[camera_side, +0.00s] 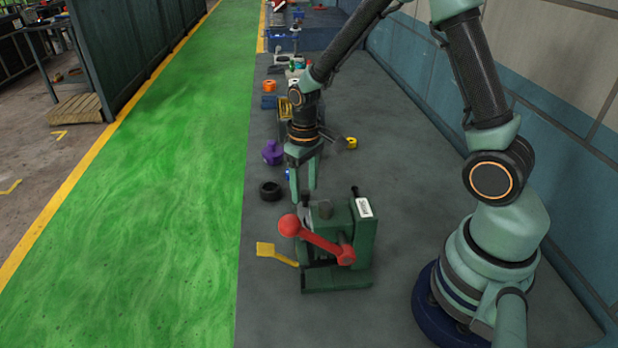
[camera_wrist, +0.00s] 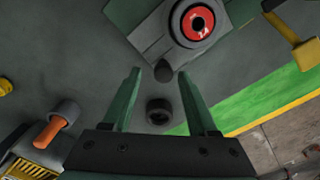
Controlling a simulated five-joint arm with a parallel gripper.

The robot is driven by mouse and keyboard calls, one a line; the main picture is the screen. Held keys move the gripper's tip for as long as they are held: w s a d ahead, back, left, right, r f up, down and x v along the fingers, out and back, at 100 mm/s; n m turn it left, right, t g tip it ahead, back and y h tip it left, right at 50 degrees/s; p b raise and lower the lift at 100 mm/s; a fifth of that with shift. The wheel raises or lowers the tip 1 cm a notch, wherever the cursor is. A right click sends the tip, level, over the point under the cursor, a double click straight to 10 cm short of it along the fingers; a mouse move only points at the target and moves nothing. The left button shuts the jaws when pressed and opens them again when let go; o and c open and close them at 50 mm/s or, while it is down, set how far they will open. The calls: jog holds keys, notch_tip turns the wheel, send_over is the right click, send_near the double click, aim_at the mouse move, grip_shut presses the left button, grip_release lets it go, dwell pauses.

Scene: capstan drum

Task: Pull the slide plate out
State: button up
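A green machine (camera_side: 337,262) stands on the grey bench with a red ball-ended lever (camera_side: 318,240) across its front. A flat yellow tab (camera_side: 266,249) on a thin bar sticks out to its left, low down. This may be the slide plate's handle; I cannot tell for sure. A yellow piece (camera_wrist: 305,54) shows at the upper right in the wrist view. My gripper (camera_side: 303,195) is open and empty, pointing down above and behind the machine, apart from the yellow tab. In the wrist view, a dark round knob (camera_wrist: 163,71) shows beyond the fingertips, with a red-faced disc (camera_wrist: 198,22) above it.
A black ring (camera_side: 270,191) and a purple object (camera_side: 272,153) lie behind the machine on the left. Several small parts lie farther back. The bench's left edge meets a green floor (camera_side: 150,200). Bench in front of the yellow tab is clear.

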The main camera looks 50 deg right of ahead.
jog(key=shift+r, duration=0.1)
notch_tip(320, 180, up, 12)
dwell(0.5)
jog(key=s+a+r+t, duration=0.2)
jog(key=s+r+t, duration=0.3)
jog(key=s+r, duration=0.3)
jog(key=shift+s+a+t, duration=0.3)
jog(key=shift+s+a, duration=0.05)
jog(key=shift+s, duration=0.45)
dwell(1.0)
